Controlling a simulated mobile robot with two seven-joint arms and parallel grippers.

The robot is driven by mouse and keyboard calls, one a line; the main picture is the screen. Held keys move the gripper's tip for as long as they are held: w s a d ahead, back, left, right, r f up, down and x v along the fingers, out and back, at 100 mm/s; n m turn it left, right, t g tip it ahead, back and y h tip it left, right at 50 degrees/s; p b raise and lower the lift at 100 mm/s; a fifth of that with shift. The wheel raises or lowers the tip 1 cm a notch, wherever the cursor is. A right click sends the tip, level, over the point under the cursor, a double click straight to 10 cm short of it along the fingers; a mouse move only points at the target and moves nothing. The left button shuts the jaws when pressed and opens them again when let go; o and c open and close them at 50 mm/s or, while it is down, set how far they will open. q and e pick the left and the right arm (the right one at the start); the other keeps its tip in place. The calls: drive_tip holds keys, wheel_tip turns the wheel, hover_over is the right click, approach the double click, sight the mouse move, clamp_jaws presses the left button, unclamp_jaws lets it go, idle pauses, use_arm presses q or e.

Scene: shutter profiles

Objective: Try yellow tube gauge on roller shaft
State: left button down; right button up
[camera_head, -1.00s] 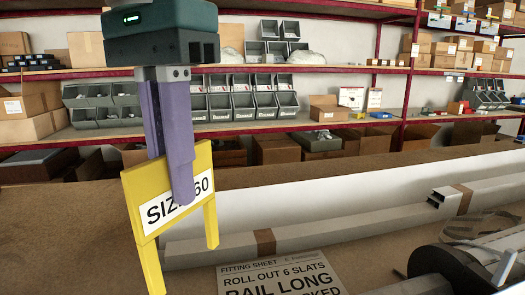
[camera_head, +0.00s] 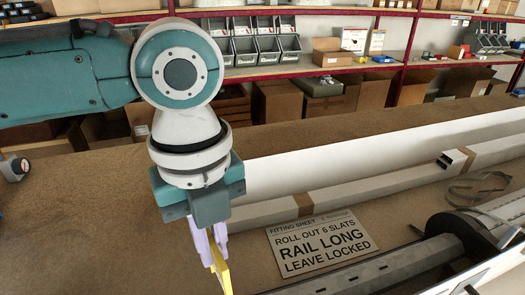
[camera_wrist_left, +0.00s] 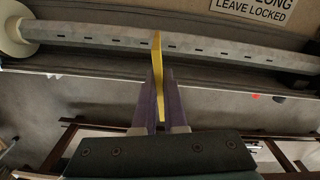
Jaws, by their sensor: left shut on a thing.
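My left gripper (camera_head: 213,245) is shut on the yellow gauge (camera_head: 223,274), which shows nearly edge-on at the bottom of the head view. The left wrist view shows the gauge (camera_wrist_left: 158,72) upright between the purple fingers (camera_wrist_left: 160,108). Its tip overlaps the long grey slotted roller shaft (camera_wrist_left: 225,47). I cannot tell whether they touch. In the head view the shaft (camera_head: 375,268) runs from the bottom middle up to the right, to the right of the gripper. The gauge's label and lower part are hidden. My right gripper is not in view.
A fitting sheet (camera_head: 318,243) lies on the brown bench behind the shaft. Long pale profiles (camera_head: 370,193) lie farther back, with a strap coil (camera_head: 480,187) at right. A dark round drum (camera_head: 468,228) is at the shaft's right end. Shelves with bins stand behind.

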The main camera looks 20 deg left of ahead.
use_arm(q)
drive_tip(key=shift+s+f+m, duration=0.15)
drive_tip(key=shift+m, duration=0.45)
drive_tip(key=shift+s+f+m, duration=0.15)
drive_tip(key=shift+m, duration=0.45)
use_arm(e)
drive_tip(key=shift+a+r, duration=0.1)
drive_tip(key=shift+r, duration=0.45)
